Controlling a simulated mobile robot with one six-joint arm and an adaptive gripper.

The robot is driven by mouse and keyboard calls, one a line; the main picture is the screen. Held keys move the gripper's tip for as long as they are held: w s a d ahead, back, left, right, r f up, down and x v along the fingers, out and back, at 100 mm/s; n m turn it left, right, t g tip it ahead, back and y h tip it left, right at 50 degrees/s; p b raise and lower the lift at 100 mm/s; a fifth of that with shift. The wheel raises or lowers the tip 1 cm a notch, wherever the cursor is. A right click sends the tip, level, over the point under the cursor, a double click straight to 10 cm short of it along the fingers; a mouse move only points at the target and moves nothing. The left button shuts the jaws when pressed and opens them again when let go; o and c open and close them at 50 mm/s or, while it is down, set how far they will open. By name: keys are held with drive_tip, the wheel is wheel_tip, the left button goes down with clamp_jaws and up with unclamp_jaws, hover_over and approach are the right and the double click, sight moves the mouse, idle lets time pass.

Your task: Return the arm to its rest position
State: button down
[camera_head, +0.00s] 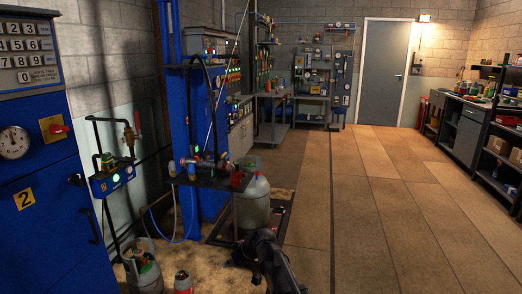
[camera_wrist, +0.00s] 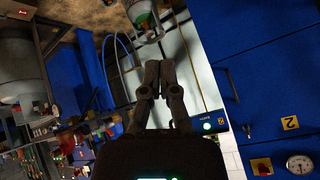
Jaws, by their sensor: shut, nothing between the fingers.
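My gripper (camera_wrist: 159,72) is shut and empty in the wrist view, its two dark fingers meeting at the tips. I cannot make out the fingers clearly there. A large grey gas cylinder (camera_head: 254,203) stands behind the arm in that view.
A blue cabinet (camera_head: 45,170) with a gauge and a number 2 label stands at the left. A small cylinder (camera_head: 144,270) and a red-topped bottle (camera_head: 183,283) stand on the floor nearby. The tiled floor (camera_head: 385,205) is clear towards the grey door (camera_head: 382,75). Shelves (camera_head: 495,150) line the right.

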drive_tip(key=s+d+f+m+g+h, duration=0.1)
drive_tip(key=s+d+f+m+h, duration=0.15)
drive_tip(key=s+d, duration=0.5)
drive_tip(key=s+d+f+m+g+h, duration=0.1)
drive_tip(key=s+d+m+h, duration=0.25)
drive_tip(key=d, duration=0.75)
drive_tip(key=s+d+f+m+g+h, duration=0.1)
drive_tip(key=s+d+m+h, duration=0.15)
drive_tip(key=s+d, duration=0.55)
wheel_tip(320, 180, up, 26)
drive_tip(key=w+d+p, duration=0.1)
drive_tip(key=w+p, duration=0.1)
drive_tip(key=p, duration=2.5)
drive_tip(key=shift+d, duration=0.25)
drive_tip(key=shift+w+r+m+y, duration=0.1)
drive_tip(key=shift+m+y, duration=0.15)
drive_tip(key=shift+a, duration=0.1)
